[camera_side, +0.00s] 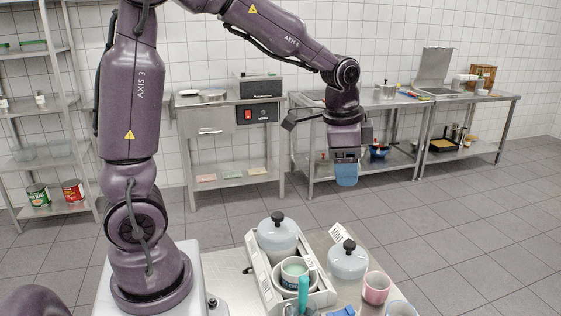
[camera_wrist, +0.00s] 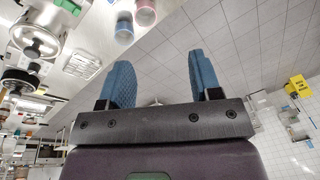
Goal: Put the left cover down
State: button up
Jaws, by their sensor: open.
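Two pale grey-blue domed covers with black knobs show in the side view. The left cover (camera_side: 277,233) is at the back of a white crate (camera_side: 262,283); what is beneath it is hidden. The right cover (camera_side: 347,263) is low on the metal table, just right of the crate. My gripper (camera_side: 346,174) hangs well above and behind the table, pointing down, with blue fingers. In the wrist view my gripper (camera_wrist: 160,62) has its fingers wide apart with nothing between them. Domed shapes with dark knobs show at that view's left edge; I cannot tell which is which.
A pot with pale green contents (camera_side: 294,269) and a teal-handled item (camera_side: 303,290) are at the crate's front. A pink cup (camera_side: 376,287) and a pale blue cup (camera_side: 401,309) stand on the right. Steel benches (camera_side: 232,98) line the back wall, beyond open floor.

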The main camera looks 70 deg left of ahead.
jog(key=s+d+r+n+t, duration=0.1)
jog(key=s+d+r+n, duration=0.1)
jog(key=s, duration=0.6)
jog(key=s+d+r+n+t, duration=0.2)
jog(key=s+d+r+n, duration=0.1)
jog(key=s, duration=0.5)
jog(key=shift+d+r+n, duration=0.3)
jog(key=shift+d+r, duration=0.2)
jog(key=shift+r, duration=0.05)
